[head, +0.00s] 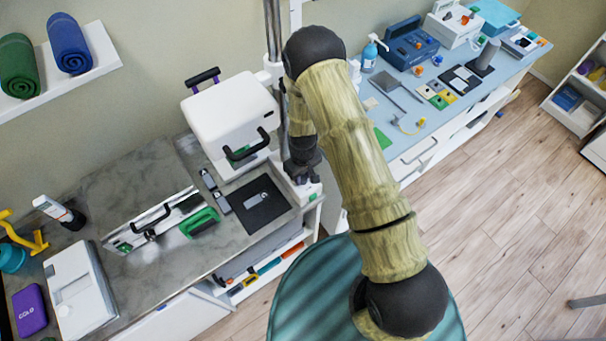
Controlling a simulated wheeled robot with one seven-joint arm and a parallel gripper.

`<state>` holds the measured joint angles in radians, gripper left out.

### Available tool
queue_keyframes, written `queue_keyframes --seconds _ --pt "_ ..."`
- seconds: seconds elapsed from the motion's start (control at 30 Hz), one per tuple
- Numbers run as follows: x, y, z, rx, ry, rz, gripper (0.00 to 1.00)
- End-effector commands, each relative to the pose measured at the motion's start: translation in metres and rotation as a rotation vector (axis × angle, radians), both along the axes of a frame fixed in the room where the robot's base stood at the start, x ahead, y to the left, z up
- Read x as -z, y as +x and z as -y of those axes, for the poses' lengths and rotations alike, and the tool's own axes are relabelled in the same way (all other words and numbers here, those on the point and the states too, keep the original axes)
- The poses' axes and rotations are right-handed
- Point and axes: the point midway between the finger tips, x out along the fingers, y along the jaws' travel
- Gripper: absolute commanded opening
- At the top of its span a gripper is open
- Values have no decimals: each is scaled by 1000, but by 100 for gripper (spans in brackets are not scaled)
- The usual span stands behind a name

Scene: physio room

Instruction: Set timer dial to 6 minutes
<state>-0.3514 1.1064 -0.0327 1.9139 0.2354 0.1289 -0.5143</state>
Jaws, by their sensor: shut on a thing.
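A white machine with a boxy lid (228,108) and black handles stands on the grey marbled counter. My gripper (304,178), dark, points down onto this base, close to the upright column. It is shut on what appears to be the timer dial; the fingers hide the dial, and its pointer and minute marks cannot be read.
A black pad (259,204) lies just left of the base. A green-handled tool (200,222), a long metal tray, a white box (79,292) and a purple box (30,310) lie further left. A blue table (400,112) with several items stands at the right.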

Motion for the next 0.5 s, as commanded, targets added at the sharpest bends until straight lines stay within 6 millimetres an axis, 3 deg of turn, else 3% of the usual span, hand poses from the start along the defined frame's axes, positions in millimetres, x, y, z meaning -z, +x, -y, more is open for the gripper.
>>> queue_keyframes --seconds 0.5 --pt "1 3 -3 396 1 12 5"
